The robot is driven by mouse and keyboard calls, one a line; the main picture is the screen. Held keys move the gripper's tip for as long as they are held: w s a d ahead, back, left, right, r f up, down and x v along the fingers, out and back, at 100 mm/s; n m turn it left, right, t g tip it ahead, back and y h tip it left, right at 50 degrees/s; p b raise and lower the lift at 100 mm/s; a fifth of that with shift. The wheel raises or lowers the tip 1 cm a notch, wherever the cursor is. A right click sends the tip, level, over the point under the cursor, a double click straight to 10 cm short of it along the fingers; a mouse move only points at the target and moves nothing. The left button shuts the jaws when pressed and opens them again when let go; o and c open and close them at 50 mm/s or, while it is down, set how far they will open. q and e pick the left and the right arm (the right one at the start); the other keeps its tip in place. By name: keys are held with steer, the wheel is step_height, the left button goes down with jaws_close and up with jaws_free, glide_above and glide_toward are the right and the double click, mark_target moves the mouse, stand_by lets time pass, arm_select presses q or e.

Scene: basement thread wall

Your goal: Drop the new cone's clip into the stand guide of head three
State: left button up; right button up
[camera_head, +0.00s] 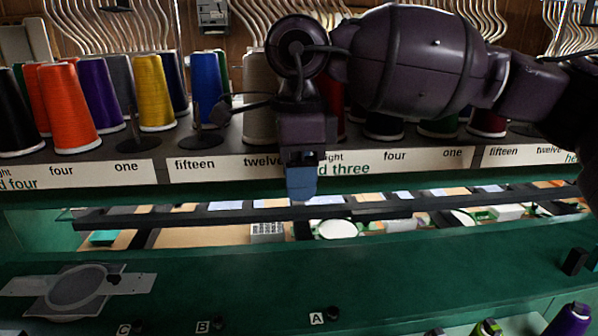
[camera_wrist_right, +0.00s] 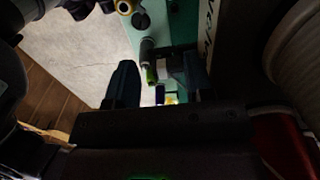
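My right gripper (camera_head: 301,190) hangs pointing down in front of the label strip, by the partly covered head three label (camera_head: 345,170). In the right wrist view its two dark fingers (camera_wrist_right: 160,85) stand apart. I see no clip clearly held between them; small things behind the gap are too dark to tell. Black stand posts with round bases, one of them empty (camera_head: 200,138), stand among the cones on the shelf left of my gripper. My right arm hides much of head three's part of the shelf. I cannot tell which cone is the new one or make out its clip. My left gripper is out of view.
Thread cones, such as an orange one (camera_head: 68,112), a yellow one (camera_head: 152,92) and a blue one (camera_head: 207,82), line the shelf. A green beam (camera_head: 250,275) runs below, with a grey hoop frame (camera_head: 75,288) on it. A purple cone (camera_head: 568,322) stands lower right.

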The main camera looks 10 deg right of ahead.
steer(key=shift+w+r, duration=0.1)
steer(key=shift+w, duration=0.15)
